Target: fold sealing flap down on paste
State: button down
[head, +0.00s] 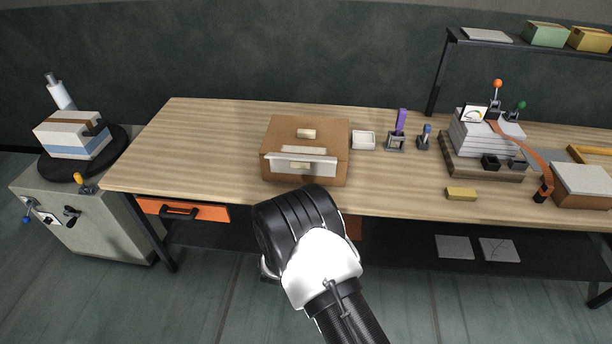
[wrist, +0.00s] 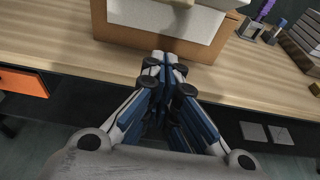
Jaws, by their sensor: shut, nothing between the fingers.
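A brown box (head: 333,142) stands near the table's front edge, with a cream patch (head: 306,133) on its top. A white flap (head: 325,166) sticks out along the box's front, not lying flat against it. It also shows at the top of the wrist view (wrist: 135,13). A cream patch shows by the flap's middle; I cannot tell whether it is the paste. My gripper (wrist: 165,62) is shut and empty in the wrist view, in front of the box's lower front and below the flap. In the head view my own arm hides the fingers.
A small white tray (head: 363,140) and small holders (head: 396,143) stand right of the box. A yellow block (head: 461,194) lies near the front edge. A weighted stack (head: 485,135) is farther right. The table (head: 195,140) left of the box is clear. An orange drawer (head: 185,211) is below.

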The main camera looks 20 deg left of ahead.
aim_at(301, 162)
jog(key=w+a+b, duration=0.3)
jog(key=w, duration=0.8)
jog(key=shift+r, duration=0.35)
jog(key=shift+r, duration=0.1)
jog(key=shift+d+r+g+p, duration=0.1)
jog(key=shift+r+g+p, duration=0.15)
jog(key=shift+g+p, duration=0.35)
jog(key=shift+r+g+h+p, duration=0.3)
jog(key=shift+r+g+p, duration=0.15)
jog(key=shift+g+p, duration=0.5)
